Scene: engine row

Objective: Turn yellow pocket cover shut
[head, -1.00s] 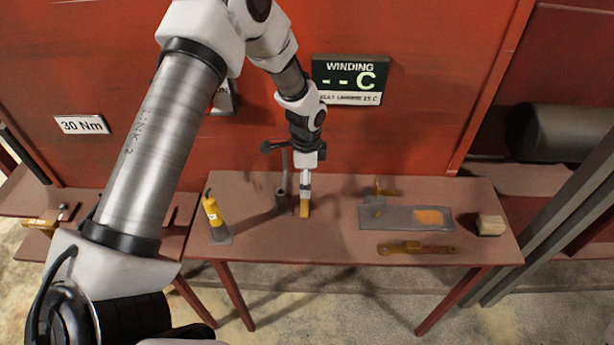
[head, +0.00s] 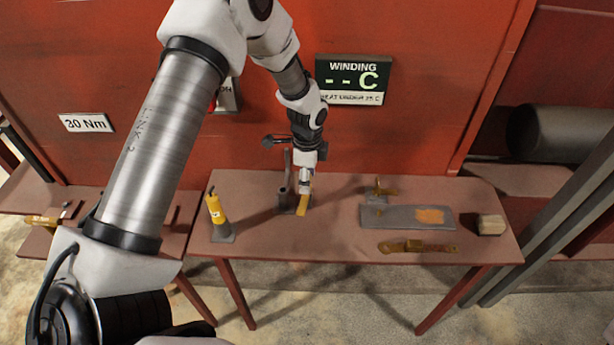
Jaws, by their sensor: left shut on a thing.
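The yellow pocket cover (head: 302,206) is a small yellow piece beside a dark grey upright post (head: 284,196) on the brown table. My left gripper (head: 305,191) reaches down over it from above and is shut on it. The cover leans a little, its lower end toward the left. The fingertips are small here, and part of the cover's upper end is hidden by them. My right gripper is not in view.
On the table (head: 335,230) stand a yellow cylinder tool (head: 216,214) at left, a grey plate (head: 390,217) with an orange patch, a brass-coloured wrench-like piece (head: 415,247) and a wooden block (head: 490,224). A red wall with a WINDING display (head: 352,80) rises behind.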

